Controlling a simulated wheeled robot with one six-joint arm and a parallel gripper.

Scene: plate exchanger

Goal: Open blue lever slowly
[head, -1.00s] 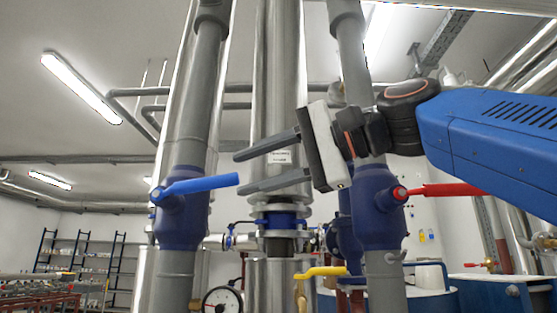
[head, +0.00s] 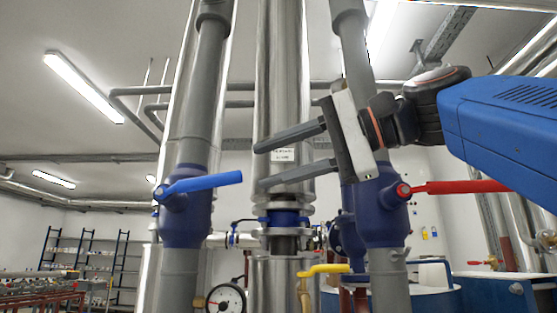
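The blue lever (head: 203,184) sticks out to the right from the blue valve body (head: 186,222) on the left grey pipe. It lies nearly level, tilted slightly up toward its free end. My gripper (head: 262,166) is to the right of the lever's free end and a little higher in the picture. Its two dark fingers point left, spread apart with nothing between them. A clear gap shows between the fingertips and the lever. How far the fingers are in depth from the lever is hard to tell.
A red lever (head: 445,187) sits on a second blue valve (head: 380,208) on the right grey pipe, below my arm. A thick silver pipe (head: 283,70) stands behind the fingers. A yellow handle (head: 325,269) and a round gauge (head: 226,299) are lower down.

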